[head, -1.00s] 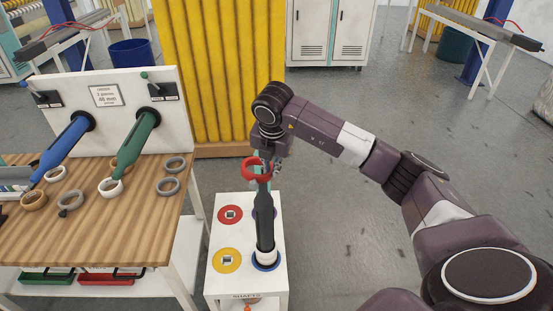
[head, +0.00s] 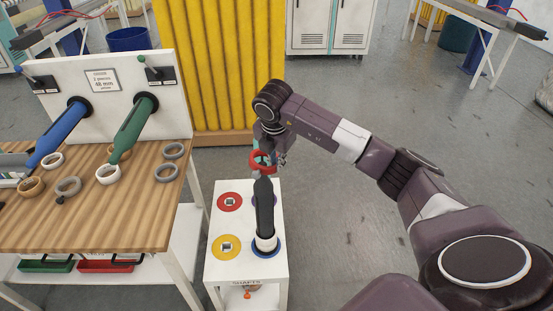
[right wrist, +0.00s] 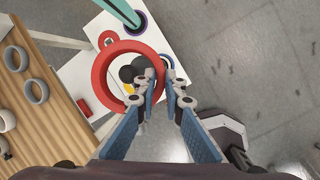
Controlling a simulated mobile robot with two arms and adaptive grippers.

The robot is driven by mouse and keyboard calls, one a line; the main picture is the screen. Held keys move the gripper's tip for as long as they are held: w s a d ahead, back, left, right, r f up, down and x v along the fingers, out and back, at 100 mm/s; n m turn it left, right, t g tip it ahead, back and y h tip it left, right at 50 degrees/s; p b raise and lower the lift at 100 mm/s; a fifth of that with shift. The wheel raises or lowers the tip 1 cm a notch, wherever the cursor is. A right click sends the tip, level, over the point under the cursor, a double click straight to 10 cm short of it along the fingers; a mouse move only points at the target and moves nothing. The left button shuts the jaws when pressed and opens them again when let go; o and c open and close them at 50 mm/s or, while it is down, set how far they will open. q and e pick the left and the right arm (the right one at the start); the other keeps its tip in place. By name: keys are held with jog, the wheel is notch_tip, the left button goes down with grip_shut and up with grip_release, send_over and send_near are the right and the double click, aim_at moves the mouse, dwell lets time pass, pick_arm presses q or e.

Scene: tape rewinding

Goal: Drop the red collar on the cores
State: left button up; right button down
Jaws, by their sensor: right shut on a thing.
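The red collar (head: 262,161) is a ring held by my right gripper (head: 272,147). The fingers are shut on its right rim in the right wrist view (right wrist: 158,76). A dark shaft (head: 265,207) stands upright on the blue spot of a white stand (head: 219,277). A white ring (head: 266,243), apparently a core, sits around its foot. The collar appears just above the shaft's top in the head view; the remaining gap is unclear. In the right wrist view dark round ends (right wrist: 127,74) show inside the collar, right of its centre. My left gripper is not in view.
The stand also has a red spot (head: 230,202) and a yellow spot (head: 227,247). A teal shaft (right wrist: 119,11) stands on a purple spot. A wooden table (head: 130,220) at left carries several loose rings. Green and blue rollers slope from its white board.

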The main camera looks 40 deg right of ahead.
notch_tip(320, 180, down, 6)
jog(key=b, duration=0.4)
jog(key=shift+f+b, duration=0.2)
jog(key=shift+b, duration=0.1)
jog(key=c, duration=2)
grip_release()
jog(key=shift+o, duration=0.2)
jog(key=v, duration=1.2)
jog(key=shift+d, duration=0.1)
